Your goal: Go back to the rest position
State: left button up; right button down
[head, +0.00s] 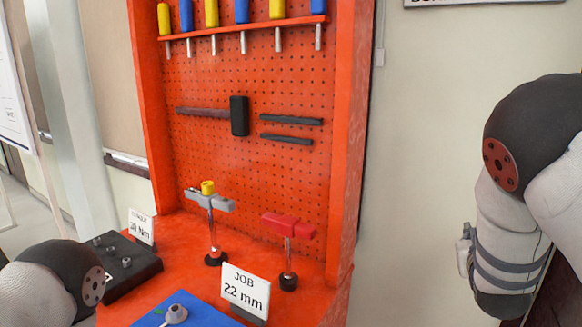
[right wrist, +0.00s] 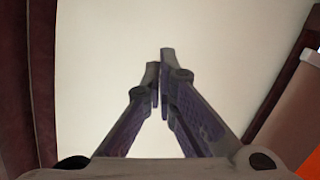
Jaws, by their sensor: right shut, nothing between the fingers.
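My right gripper (right wrist: 160,75) shows in the right wrist view with its two fingers closed together at the tips and nothing between them. Behind it is a plain pale surface. In the head view my right arm is raised at the right edge, clear of the red bench, and its gripper is out of sight. A part of my left arm shows at the lower left of the head view, and the left gripper is not visible.
The red bench (head: 190,240) holds a grey-topped stand (head: 212,200), a red-topped stand (head: 288,228), a "JOB 22 mm" sign (head: 245,290), a black block (head: 125,262) and a blue mat (head: 190,308). A red pegboard (head: 220,75) holds a mallet (head: 239,116) and several screwdrivers. Open wall lies right of it.

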jog(key=s+a+f+n+g+y, duration=0.1)
jog(key=s+a+f+g+y, duration=0.2)
jog(key=s+f, duration=0.9)
jog(key=s+a+f+g+y, duration=0.1)
jog(key=s+a+f+g, duration=0.35)
jog(key=s+f, duration=0.75)
jog(key=s+a+f+g+y, duration=0.1)
jog(key=s+a+f+g, duration=0.1)
jog(key=s, duration=0.5)
jog(key=s+a+f+g+y, duration=0.1)
jog(key=s+a+f+g, duration=0.1)
jog(key=s, duration=0.6)
jog(key=s+a+f+g+y, duration=0.1)
jog(key=s+a+f+g, duration=0.1)
jog(key=s, duration=0.5)
jog(key=shift+s+a+f+n+g, duration=0.2)
jog(key=shift+s+a+n+g, duration=0.15)
jog(key=shift+a+g, duration=0.65)
jog(key=shift+d, duration=0.25)
